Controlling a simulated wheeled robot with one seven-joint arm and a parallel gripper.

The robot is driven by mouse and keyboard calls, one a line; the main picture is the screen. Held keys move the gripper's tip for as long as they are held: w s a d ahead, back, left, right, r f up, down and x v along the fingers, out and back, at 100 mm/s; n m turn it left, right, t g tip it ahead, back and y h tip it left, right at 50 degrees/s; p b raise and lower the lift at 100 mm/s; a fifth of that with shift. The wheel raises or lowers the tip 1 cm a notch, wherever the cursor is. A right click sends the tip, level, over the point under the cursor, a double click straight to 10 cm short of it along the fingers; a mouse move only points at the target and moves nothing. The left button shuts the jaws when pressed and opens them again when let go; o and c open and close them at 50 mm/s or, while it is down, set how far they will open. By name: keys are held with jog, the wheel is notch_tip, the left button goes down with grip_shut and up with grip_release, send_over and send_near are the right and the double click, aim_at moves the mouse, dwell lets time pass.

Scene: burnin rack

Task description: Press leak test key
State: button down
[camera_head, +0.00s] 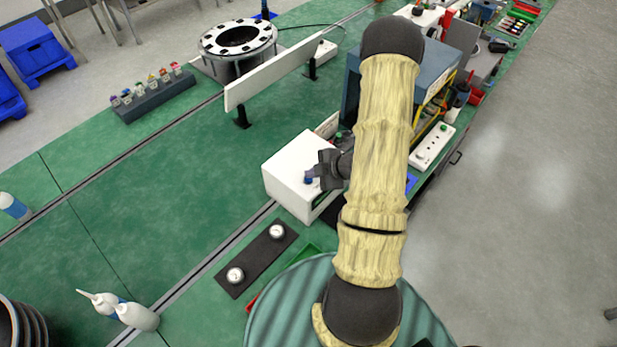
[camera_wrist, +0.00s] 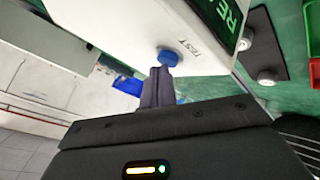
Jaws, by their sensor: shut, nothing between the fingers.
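The leak tester is a white box (camera_head: 293,178) on the green bench, left of my arm in the head view. It also fills the top of the wrist view (camera_wrist: 115,25). Its blue round key (camera_wrist: 168,57) sits beside the printed word TEST, next to a dark display with green letters. The key also shows as a small blue spot in the head view (camera_head: 309,177). My gripper (camera_wrist: 160,72) is shut and empty. Its fingertips are right at the key and seem to touch it; whether the key is pushed in I cannot tell.
A dark plate with two round gauges (camera_head: 257,258) lies in front of the box. A white upright panel (camera_head: 275,75) stands behind it, and a grey-blue cabinet (camera_head: 440,65) stands to the right. The green bench between is clear.

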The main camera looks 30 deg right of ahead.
jog(key=shift+f, duration=0.2)
dwell(0.5)
jog(key=shift+r+p, duration=0.55)
jog(key=shift+r, duration=0.4)
jog(key=shift+r+p, duration=1.9)
jog(key=shift+r, duration=0.65)
jog(key=shift+w, duration=0.1)
